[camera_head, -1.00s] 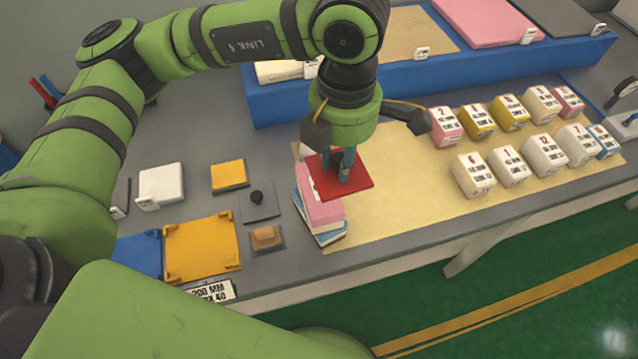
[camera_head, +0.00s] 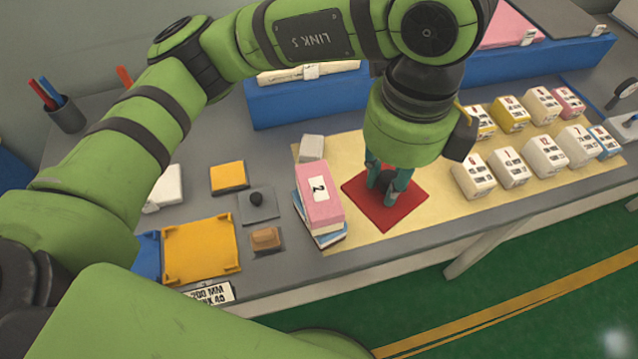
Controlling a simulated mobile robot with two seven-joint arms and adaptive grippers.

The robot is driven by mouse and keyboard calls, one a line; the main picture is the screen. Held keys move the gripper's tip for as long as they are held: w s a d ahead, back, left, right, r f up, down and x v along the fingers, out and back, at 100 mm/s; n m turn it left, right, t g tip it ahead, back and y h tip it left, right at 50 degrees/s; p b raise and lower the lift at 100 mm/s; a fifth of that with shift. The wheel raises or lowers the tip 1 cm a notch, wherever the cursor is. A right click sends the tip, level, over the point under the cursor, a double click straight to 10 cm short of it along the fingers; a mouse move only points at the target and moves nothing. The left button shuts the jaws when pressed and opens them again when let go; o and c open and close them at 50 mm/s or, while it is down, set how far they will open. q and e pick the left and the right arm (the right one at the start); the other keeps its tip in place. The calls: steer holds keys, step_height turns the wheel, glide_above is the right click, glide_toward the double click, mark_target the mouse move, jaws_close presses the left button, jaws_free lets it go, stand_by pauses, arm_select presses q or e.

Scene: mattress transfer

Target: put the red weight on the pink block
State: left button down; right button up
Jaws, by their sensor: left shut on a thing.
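The red weight (camera_head: 362,193) is a flat square plate with a dark knob in its middle. My left gripper (camera_head: 387,190) is shut on that knob, with its fingers pointing down. The plate shows over the cream mat, to the right of the pink block and apart from it in the picture. I cannot tell how high it is above the mat. The pink block (camera_head: 324,212) has a white label with a 2 and lies on top of a small stack of blue and white blocks (camera_head: 328,239). Its top is bare. My right gripper is not in view.
Several numbered blocks (camera_head: 510,167) stand in rows at the right of the cream mat (camera_head: 394,234). A small grey block (camera_head: 312,147) sits behind the stack. A blue raised shelf (camera_head: 290,105) runs along the back. A yellow tray (camera_head: 202,248) is at the left.

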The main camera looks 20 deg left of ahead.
arm_select(q)
steer(key=shift+w+a+f, duration=0.1)
steer(key=shift+w+a, duration=0.05)
steer(key=shift+a, duration=0.15)
steer(key=w+a+f+p, duration=0.1)
steer(key=a+f, duration=0.1)
steer(key=a, duration=0.1)
steer(key=w+a+f, duration=0.1)
steer(key=a+f, duration=0.1)
steer(key=a, duration=0.1)
steer(key=w+a+f+p, duration=0.1)
steer(key=w+a+f, duration=0.1)
steer(key=a, duration=0.1)
steer(key=shift+a+p, duration=0.1)
steer(key=shift+p, duration=0.25)
steer(key=shift+w+a+f, duration=0.15)
steer(key=shift+a+f, duration=0.2)
steer(key=shift+a, duration=0.1)
step_height(320, 180, down, 4)
steer(key=shift+r+p, duration=0.2)
steer(key=shift+p, duration=0.5)
steer(key=shift+f, duration=0.2)
steer(key=shift+f, duration=0.1)
